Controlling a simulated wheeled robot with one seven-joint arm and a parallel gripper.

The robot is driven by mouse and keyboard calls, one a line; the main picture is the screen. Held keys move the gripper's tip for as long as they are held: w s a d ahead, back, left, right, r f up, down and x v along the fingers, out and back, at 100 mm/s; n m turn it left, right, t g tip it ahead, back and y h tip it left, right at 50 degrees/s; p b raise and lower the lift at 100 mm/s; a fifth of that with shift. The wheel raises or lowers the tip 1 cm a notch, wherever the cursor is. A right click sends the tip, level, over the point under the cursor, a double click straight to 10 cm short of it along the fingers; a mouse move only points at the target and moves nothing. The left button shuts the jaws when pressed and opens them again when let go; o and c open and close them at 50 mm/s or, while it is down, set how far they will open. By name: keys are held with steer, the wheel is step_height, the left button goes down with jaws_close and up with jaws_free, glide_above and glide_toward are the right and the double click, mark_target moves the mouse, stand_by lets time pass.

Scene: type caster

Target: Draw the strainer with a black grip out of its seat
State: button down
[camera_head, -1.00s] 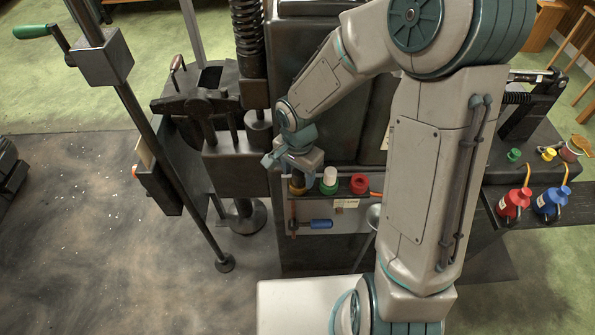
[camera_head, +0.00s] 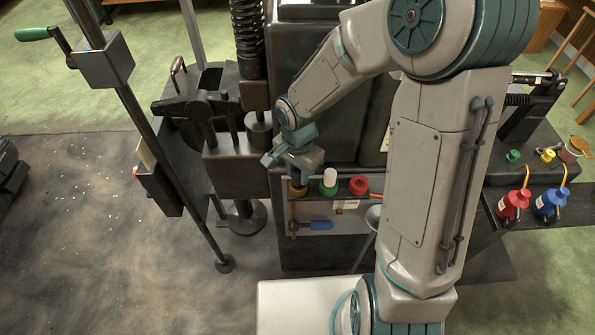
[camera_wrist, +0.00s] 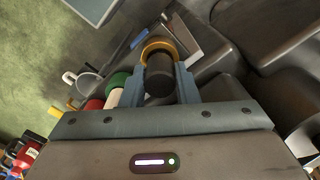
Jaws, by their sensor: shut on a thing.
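My gripper (camera_wrist: 161,88) is shut on the black grip (camera_wrist: 159,76), with one finger on each side of it. A yellow ring (camera_wrist: 160,46) shows just beyond the grip in the wrist view. In the head view my gripper (camera_head: 291,163) is over the same yellow ring (camera_head: 298,189) at the left end of a dark shelf. The grip itself is mostly hidden there by the gripper. The strainer's lower part is hidden, so I cannot tell how deep it sits in the ring.
A green holder (camera_head: 328,188) with a white-topped piece and a red ring (camera_head: 359,186) stand close to the right. The dark machine block (camera_head: 237,165) stands left. Red (camera_head: 513,204) and blue (camera_head: 549,202) bottles stand far right.

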steer(key=shift+r, duration=0.25)
steer(key=shift+r+p, duration=1.6)
steer(key=shift+r, duration=0.65)
